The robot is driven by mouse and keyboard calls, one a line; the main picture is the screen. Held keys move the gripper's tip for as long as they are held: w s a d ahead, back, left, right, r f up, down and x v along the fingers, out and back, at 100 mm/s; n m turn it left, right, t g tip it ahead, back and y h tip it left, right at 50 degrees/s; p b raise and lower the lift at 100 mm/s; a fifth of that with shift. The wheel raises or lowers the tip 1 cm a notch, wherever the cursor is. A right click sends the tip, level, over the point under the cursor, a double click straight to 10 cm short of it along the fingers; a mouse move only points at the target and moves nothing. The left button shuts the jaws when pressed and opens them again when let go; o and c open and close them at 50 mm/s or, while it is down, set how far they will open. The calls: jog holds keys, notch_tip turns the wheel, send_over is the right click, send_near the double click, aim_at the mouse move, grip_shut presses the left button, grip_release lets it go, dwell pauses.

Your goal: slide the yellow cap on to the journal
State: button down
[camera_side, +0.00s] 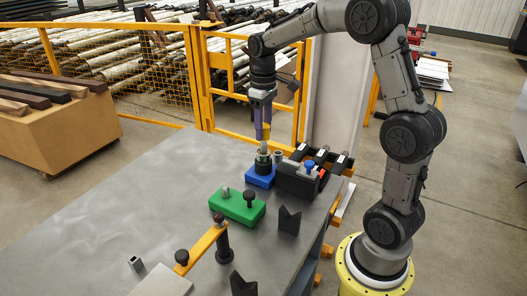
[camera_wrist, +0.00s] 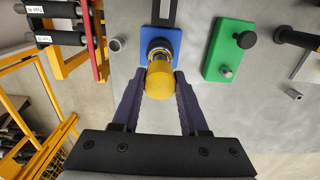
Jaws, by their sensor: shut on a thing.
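My gripper (camera_side: 264,136) points down with its purple fingers shut on the yellow cap (camera_wrist: 160,82). The cap is between the fingertips in the wrist view, and a little yellow shows between the fingers in the side view. The journal (camera_side: 263,158) is a dark upright post with a greyish top, standing on a blue block (camera_side: 260,178). In the wrist view the cap covers part of the journal (camera_wrist: 159,48), and the blue block (camera_wrist: 174,40) lies beneath. The cap is over the journal, close to its top. I cannot tell whether they touch.
A green block (camera_side: 237,206) with a black knob and a silver pin sits beside the blue block. A dark fixture (camera_side: 298,180) stands close on the other side. Black V-shaped blocks (camera_side: 289,220) and a yellow bar (camera_side: 200,247) are nearer. The table's left part is clear.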

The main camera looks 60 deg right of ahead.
aim_at(264, 142)
jog(key=shift+f, duration=2.3)
dwell(0.7)
jog(key=shift+c, duration=1.8)
grip_release()
jog(key=shift+r, duration=0.15)
notch_tip(264, 142, up, 13)
jog(key=shift+r, duration=0.1)
jog(key=s+a+r+n+t, duration=0.25)
jog(key=s+a+r, duration=0.35)
jog(key=s+a, duration=0.4)
jog(key=s+a+f+m+t, duration=0.2)
jog(key=s+a+f+t, duration=0.1)
jog(key=s+f, duration=0.6)
jog(key=shift+s+a+f, duration=0.4)
jog(key=shift+s+a, duration=0.35)
jog(key=shift+s, duration=0.05)
